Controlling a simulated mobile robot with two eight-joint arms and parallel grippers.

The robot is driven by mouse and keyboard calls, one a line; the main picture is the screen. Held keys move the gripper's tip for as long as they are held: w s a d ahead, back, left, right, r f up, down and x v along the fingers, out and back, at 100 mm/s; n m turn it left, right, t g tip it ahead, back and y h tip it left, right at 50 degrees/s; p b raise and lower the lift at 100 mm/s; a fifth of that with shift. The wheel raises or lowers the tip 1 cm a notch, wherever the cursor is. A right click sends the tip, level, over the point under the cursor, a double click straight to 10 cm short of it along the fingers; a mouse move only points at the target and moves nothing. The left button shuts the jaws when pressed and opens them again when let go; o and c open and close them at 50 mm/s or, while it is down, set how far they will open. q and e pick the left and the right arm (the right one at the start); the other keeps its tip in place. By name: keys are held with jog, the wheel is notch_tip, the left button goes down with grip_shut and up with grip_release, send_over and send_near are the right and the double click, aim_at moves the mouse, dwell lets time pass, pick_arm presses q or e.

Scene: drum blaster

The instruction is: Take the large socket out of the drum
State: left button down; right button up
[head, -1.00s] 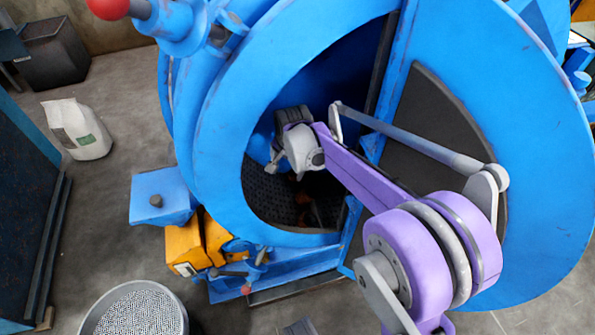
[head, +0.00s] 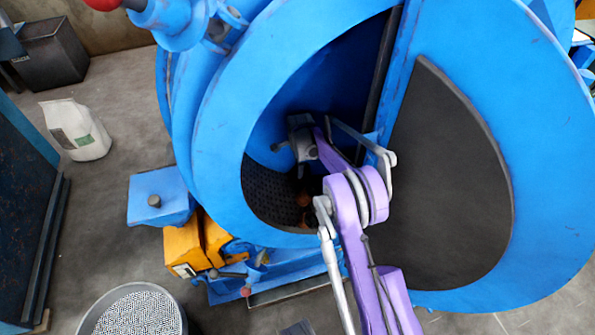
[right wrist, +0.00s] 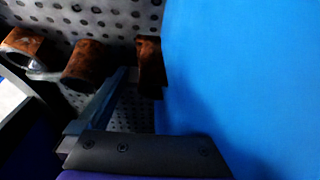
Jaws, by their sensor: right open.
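Several rusty brown sockets lie on the perforated floor of the blue drum (head: 225,150). In the right wrist view one open-ended socket (right wrist: 22,42) is at the left, a second (right wrist: 84,64) is in the middle and a third (right wrist: 150,66) is beside the blue wall. I cannot tell surely which is the large one. In the head view they show small and dark (head: 303,200). My right gripper (head: 284,147) is inside the drum opening, open and empty, above the sockets. Its fingers are partly hidden in shadow. My left gripper is out of view.
A dark panel (head: 435,180) is to the right. A tub of small beads (head: 138,312) stands at lower left. A white bag (head: 75,130) and a dark bin (head: 50,55) stand on the floor farther left.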

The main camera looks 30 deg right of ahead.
jog(key=f, duration=0.1)
jog(key=f+b, duration=0.1)
jog(key=f, duration=0.1)
jog(key=d+f, duration=0.1)
jog(key=f, duration=0.1)
jog(key=shift+w+f, duration=0.25)
jog(key=shift+w, duration=0.1)
jog(key=shift+r, duration=0.15)
grip_shut()
